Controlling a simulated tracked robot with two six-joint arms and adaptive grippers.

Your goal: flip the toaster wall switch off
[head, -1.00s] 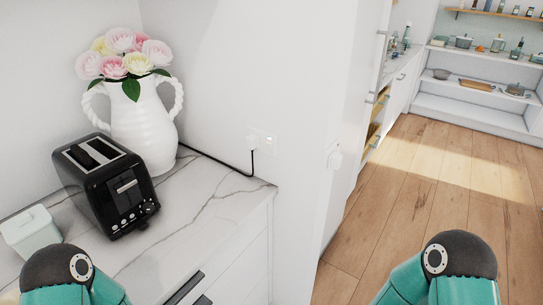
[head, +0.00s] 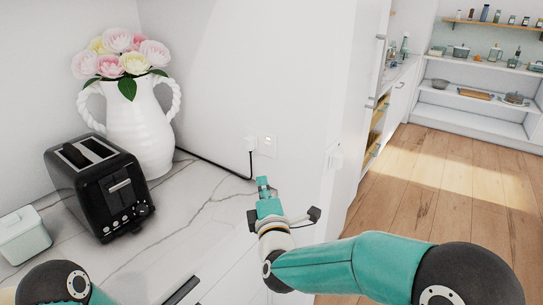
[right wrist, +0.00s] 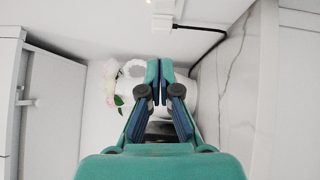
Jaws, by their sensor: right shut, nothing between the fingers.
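The black toaster (head: 100,190) stands on the marble counter. Its black cord runs along the wall to a white plug (head: 250,143). The plug sits in a white wall plate with a switch (head: 267,144), just right of the plug. The switch's exact position is too small to tell. My right gripper (head: 263,184) is shut and empty, below the plate over the counter's right end. In the right wrist view its fingertips (right wrist: 159,65) are together, with the plug (right wrist: 164,22) above them in the picture. My left gripper is out of view; only its arm shows.
A white vase (head: 140,128) with pink and yellow flowers stands behind the toaster. A pale green lidded box (head: 24,236) is at the counter's left. Another white wall fitting (head: 335,157) is on the wall's end. Wooden floor lies open to the right.

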